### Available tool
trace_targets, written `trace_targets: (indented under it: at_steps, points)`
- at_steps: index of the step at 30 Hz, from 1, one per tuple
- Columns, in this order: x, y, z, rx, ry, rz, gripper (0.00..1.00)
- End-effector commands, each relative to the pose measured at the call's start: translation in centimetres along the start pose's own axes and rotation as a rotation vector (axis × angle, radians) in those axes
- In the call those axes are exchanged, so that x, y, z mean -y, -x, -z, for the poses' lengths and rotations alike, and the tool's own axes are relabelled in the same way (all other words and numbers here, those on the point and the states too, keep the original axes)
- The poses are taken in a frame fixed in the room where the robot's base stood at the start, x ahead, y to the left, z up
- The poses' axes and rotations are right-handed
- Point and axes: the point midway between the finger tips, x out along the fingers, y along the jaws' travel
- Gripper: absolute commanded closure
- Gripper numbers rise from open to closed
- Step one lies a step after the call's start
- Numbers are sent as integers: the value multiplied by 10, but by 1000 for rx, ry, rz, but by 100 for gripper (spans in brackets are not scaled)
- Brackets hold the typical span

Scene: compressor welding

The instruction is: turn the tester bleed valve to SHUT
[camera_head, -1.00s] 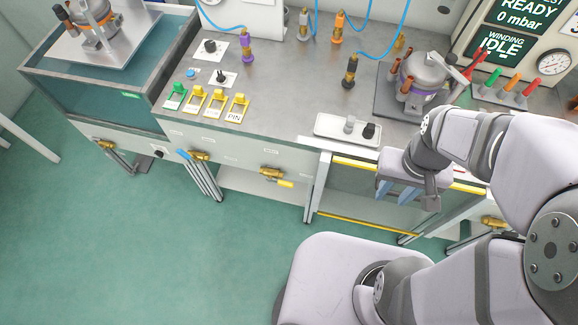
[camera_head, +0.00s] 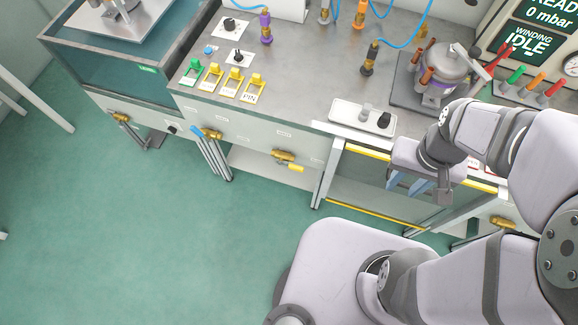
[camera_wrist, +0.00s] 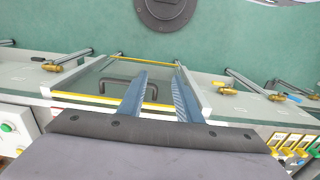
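Several brass valves sit along the bench front in the head view: one at far left (camera_head: 120,117), one with a blue lever (camera_head: 210,134), one with a yellow lever (camera_head: 283,155), and one at the right (camera_head: 503,222), partly behind my arm. I cannot read which is the tester bleed valve, nor any SHUT mark. My gripper (camera_head: 408,184) hangs in front of the yellow-edged frame, between the yellow-lever valve and the right valve. The right valve also appears there at left (camera_wrist: 50,66).
A tester display (camera_head: 535,40) reads READY, 0 mbar, IDLE. A water tank (camera_head: 140,62) is at left. A dark handle (camera_wrist: 125,82) lies behind the fingers.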

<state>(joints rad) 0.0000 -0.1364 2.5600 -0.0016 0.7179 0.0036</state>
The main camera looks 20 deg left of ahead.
Motion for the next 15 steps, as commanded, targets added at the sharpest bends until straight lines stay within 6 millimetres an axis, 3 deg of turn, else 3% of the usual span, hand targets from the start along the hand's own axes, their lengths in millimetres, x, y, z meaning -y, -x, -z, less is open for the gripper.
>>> trace_targets:
  at_steps: [10,15]
  points:
    - [1,-3,-1,6,14,-3,64]
    - [4,-29,-11,76,189,-45,64]
